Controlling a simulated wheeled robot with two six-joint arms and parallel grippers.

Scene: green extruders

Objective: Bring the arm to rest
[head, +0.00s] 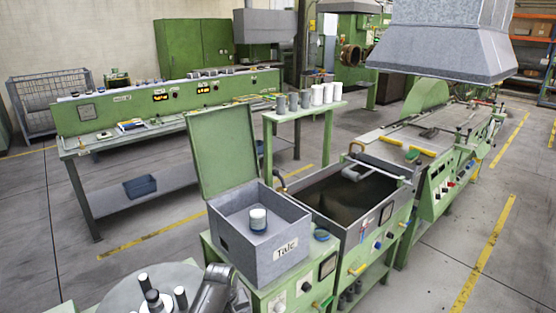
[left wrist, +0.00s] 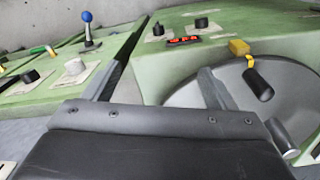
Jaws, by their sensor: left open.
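My left gripper (left wrist: 157,80) shows in the left wrist view with its two fingers wide apart. Nothing is between the fingers. They point toward green machine panels and a round grey disc (left wrist: 190,92); I cannot tell whether they touch anything. In the head view, a dark arm link of mine (head: 213,290) shows at the bottom edge, but no fingertips are visible there. My right gripper is in neither view.
A grey box labelled Talc (head: 240,245) with a raised green lid stands beside a dark-filled tank (head: 350,200). A round table (head: 115,292) with upright cylinders is at bottom left. A blue-knobbed lever (left wrist: 87,30) rises from a panel. Open floor (head: 170,215) lies left of the box.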

